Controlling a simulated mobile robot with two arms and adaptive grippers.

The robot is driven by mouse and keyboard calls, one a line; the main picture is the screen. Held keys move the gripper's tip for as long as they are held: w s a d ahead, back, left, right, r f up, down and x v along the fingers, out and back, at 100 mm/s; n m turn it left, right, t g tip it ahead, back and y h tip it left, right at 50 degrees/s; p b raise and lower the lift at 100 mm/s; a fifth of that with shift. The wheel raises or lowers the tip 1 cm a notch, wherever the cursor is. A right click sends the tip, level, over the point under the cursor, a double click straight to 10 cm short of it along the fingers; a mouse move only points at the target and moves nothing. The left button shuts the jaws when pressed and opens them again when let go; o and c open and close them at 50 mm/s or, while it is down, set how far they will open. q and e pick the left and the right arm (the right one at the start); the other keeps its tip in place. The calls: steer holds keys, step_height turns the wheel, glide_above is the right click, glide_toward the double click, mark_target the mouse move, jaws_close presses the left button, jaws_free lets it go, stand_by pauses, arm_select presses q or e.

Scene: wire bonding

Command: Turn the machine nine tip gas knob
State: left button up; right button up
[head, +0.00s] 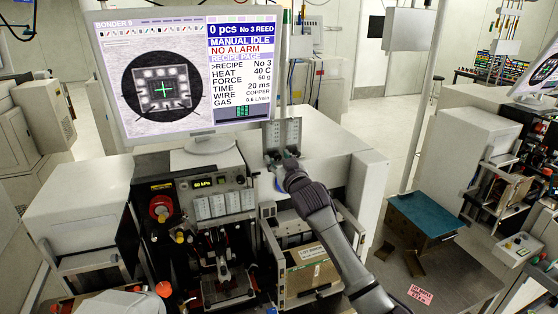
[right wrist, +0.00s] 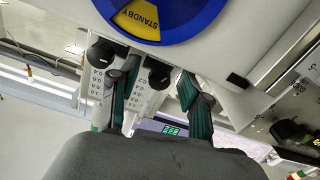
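My right gripper (head: 283,160) reaches up to a small grey gas panel (head: 283,133) beside the monitor in the head view. One knob (right wrist: 159,73) lies between the green-padded fingers of my right gripper (right wrist: 160,100), which are open, with visible space on both sides. The other knob (right wrist: 102,51) is left of the left finger. I cannot tell which knob is the tip gas one. The monitor (head: 190,70) shows a gas line reading about 0.6 L/min.
A large blue dial (right wrist: 165,15) with a yellow STANDBY sector is close above the fingers in the right wrist view. The bonder front (head: 205,205), with a red button (head: 160,208), stands left of my right arm. A blue-topped box (head: 425,213) is at the right.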

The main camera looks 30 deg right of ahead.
steer(key=shift+s, duration=0.15)
steer(key=shift+s+a, duration=0.1)
steer(key=shift+s, duration=0.2)
steer(key=v, duration=1.1)
steer(key=shift+a, duration=0.1)
